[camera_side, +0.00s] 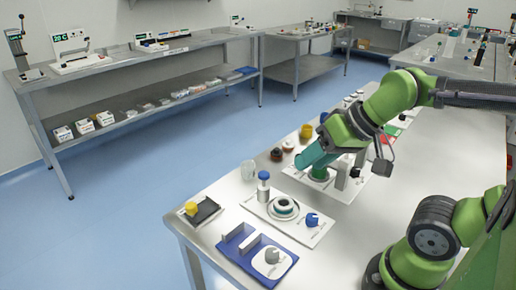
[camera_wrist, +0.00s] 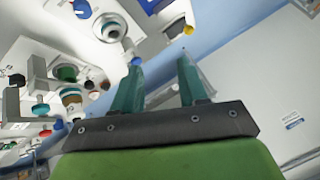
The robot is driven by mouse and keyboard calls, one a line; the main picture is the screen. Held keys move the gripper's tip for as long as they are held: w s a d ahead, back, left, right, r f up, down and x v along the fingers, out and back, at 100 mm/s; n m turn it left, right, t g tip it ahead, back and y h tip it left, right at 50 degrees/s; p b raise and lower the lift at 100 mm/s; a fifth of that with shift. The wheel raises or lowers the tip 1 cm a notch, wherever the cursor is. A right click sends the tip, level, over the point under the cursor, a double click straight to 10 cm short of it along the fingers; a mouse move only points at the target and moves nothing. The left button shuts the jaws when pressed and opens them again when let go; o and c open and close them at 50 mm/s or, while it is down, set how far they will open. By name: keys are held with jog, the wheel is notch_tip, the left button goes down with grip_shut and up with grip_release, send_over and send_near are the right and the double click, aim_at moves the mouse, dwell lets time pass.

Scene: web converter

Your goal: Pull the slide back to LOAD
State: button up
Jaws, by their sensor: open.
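My gripper (camera_side: 312,158) is open and empty, with teal fingers tilted down to the left above the rear white board. It also shows in the wrist view (camera_wrist: 159,60), with a clear gap between the fingers. A green round part (camera_side: 319,174) sits on that board, below the fingers. Nearer the camera, a white board (camera_side: 298,233) bears a ringed round part (camera_side: 284,206) and a blue knob (camera_side: 312,219). A blue tray (camera_side: 235,260) at the front holds a grey knob (camera_side: 272,255) on a white plate. I cannot tell which part is the slide, and no LOAD mark is readable.
A blue-capped bottle (camera_side: 264,188) stands at the nearer board's left. A clear beaker (camera_side: 248,170), brown jars (camera_side: 277,154) and a yellow cup (camera_side: 306,131) stand along the table's left edge. A black tray (camera_side: 207,213) holds a yellow part. The table's right side is mostly clear.

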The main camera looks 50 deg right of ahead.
jog(key=shift+w+d+f+m+g+h, duration=0.7)
jog(key=shift+w+d+m+g, duration=1.6)
jog(key=shift+w+d, duration=3.45)
jog(key=shift+w+d+f+m+g+h, duration=0.3)
jog(key=shift+w+d+f+m+g, duration=0.9)
jog(key=shift+w+d+m, duration=4.35)
jog(key=s+d+f+n, duration=0.1)
jog(key=f, duration=0.4)
jog(key=s+d+f+n, duration=0.1)
jog(key=f+n, duration=0.1)
jog(key=f, duration=0.3)
jog(key=s+d+f+n, duration=0.1)
jog(key=d+f, duration=0.1)
jog(key=f, duration=0.4)
jog(key=shift+s+n, duration=0.25)
jog(key=shift+n, duration=0.1)
grip_shut()
